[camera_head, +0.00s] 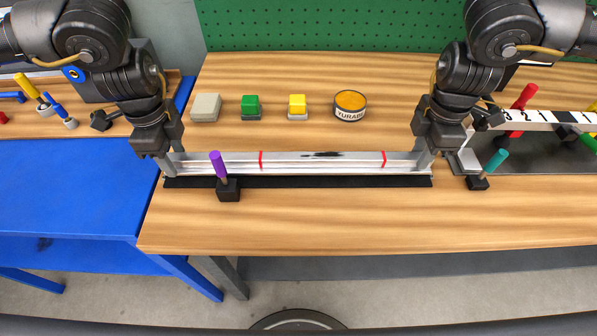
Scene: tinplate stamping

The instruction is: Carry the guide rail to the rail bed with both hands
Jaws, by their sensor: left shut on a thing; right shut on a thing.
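The guide rail (320,161) is a long silver bar with two red marks and a dark smudge near its middle. It lies level along the black strip (330,182), which looks like the rail bed. Whether the rail touches the strip or hangs just above it, I cannot tell. My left gripper (168,166) is shut on the rail's left end. My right gripper (428,163) is shut on the rail's right end. A purple-handled stamp (217,165) with a black base stands in front of the rail and hides a small part of it.
A beige block (206,107), a green block (251,106), a yellow block (298,106) and a round tin (350,105) stand behind the rail. A teal-handled stamp (495,160) is at right, by a dark tray with a numbered strip (540,117). The front wooden tabletop (330,225) is clear.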

